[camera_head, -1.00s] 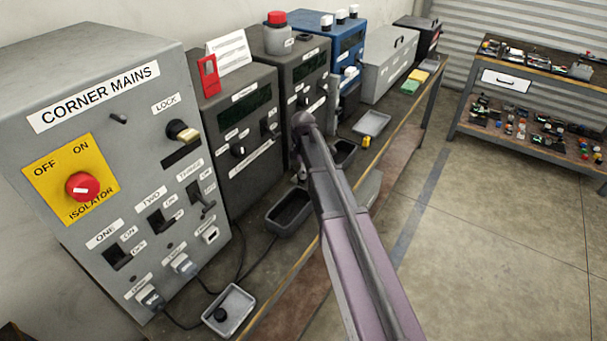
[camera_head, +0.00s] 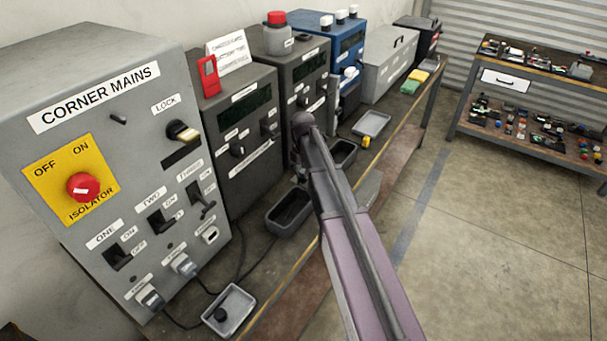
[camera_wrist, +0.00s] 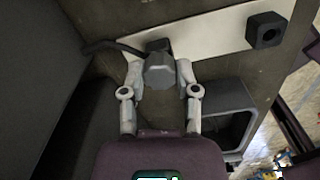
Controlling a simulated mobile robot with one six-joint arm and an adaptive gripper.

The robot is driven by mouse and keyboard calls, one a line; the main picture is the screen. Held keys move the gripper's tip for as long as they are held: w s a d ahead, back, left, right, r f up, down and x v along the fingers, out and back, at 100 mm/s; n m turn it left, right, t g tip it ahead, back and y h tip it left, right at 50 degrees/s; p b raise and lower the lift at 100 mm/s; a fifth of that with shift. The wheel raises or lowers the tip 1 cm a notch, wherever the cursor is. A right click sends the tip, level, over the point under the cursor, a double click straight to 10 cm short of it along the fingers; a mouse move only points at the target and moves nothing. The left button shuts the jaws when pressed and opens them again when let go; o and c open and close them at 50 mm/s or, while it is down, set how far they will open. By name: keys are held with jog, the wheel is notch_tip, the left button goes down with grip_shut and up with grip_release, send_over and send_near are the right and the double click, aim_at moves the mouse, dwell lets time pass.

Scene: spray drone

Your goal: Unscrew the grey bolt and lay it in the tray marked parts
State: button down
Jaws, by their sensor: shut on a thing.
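In the wrist view my gripper (camera_wrist: 160,88) is shut on a grey faceted piece (camera_wrist: 160,70), which looks like the head of the grey bolt. Both fingers touch its sides. What lies under the piece is hidden. A dark part sits right behind it, against a white strip, and a dark cable runs off to the left. In the head view my arm reaches to the dark units at the bench's middle, and the arm hides my gripper and the bolt. Several trays stand on the bench, among them a dark one (camera_head: 272,222) and a light grey one (camera_head: 246,300). I cannot read a parts mark on any.
The corner mains cabinet (camera_head: 75,150) stands at left, with plugs and cables low on its front. A dark block with a hole (camera_wrist: 266,29) and a grey open-topped tray (camera_wrist: 246,92) are right of my gripper in the wrist view.

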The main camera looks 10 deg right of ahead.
jog(key=n, duration=0.5)
jog(key=shift+n, duration=0.3)
jog(key=shift+c, duration=1.3)
grip_release()
jog(key=shift+m, duration=0.4)
